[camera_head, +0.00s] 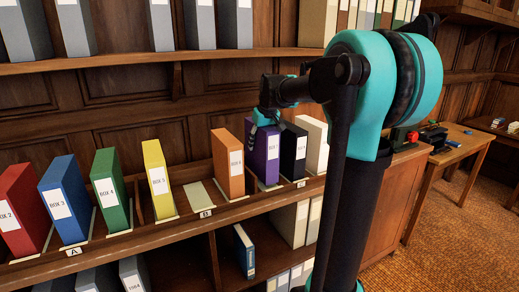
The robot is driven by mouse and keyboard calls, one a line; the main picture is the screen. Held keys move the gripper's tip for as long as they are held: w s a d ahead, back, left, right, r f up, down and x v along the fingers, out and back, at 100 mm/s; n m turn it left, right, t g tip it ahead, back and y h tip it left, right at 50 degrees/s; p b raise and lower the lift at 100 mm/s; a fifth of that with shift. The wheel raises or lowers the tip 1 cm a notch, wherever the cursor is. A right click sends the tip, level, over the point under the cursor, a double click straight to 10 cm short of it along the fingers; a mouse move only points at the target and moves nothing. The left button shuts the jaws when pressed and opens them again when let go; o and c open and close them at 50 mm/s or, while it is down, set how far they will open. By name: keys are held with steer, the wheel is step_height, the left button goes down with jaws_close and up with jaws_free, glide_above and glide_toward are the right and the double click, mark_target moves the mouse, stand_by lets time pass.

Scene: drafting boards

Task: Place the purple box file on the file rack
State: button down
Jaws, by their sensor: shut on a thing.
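The purple box file (257,166) stands upright on the file rack (155,234), between an orange box file (228,163) and a black one (293,153). My gripper (263,118) is at its top edge and is shut on it. The far finger and the exact contact are partly hidden. The foot of the purple file is partly hidden behind the orange file and the rack's front edge, so I cannot tell whether it rests on the rack.
Red, blue (66,200), green and yellow files stand to the left. A pale empty base (200,195) lies between yellow and orange, above the tag B. A white file (315,145) stands right of black. Shelves with grey files are above and below.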

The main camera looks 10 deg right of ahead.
steer(key=shift+f, duration=1.25)
steer(key=c, duration=0.7)
jaws_free()
steer(key=shift+f, duration=0.15)
steer(key=shift+c, duration=0.2)
steer(key=v, duration=1.2)
steer(key=shift+s, duration=0.1)
